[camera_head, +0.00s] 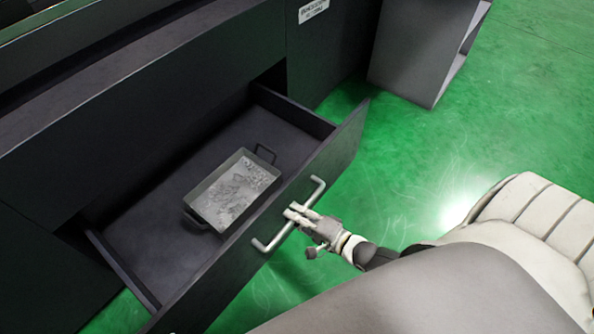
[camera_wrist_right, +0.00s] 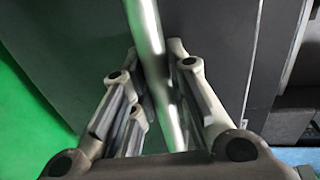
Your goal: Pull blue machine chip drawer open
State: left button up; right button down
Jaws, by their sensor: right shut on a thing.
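The chip drawer (camera_head: 262,226) is dark grey in the head view and stands pulled out from the machine (camera_head: 130,100), its inside showing. A metal bar handle (camera_head: 270,245) runs along its front. My right gripper (camera_head: 296,213) is shut on the middle of the handle. In the right wrist view the handle (camera_wrist_right: 147,25) passes between the two fingers of my right gripper (camera_wrist_right: 158,85). My left gripper is in neither view.
A metal tray (camera_head: 236,190) with two side handles and shiny chips lies in the drawer. A grey open-sided box (camera_head: 415,50) stands at the upper right. Green floor (camera_head: 430,140) is clear beside the drawer front.

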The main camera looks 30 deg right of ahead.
jog(key=shift+s+f, duration=0.1)
jog(key=c, duration=1.4)
grip_release()
jog(key=shift+o, duration=0.2)
jog(key=v, duration=1.2)
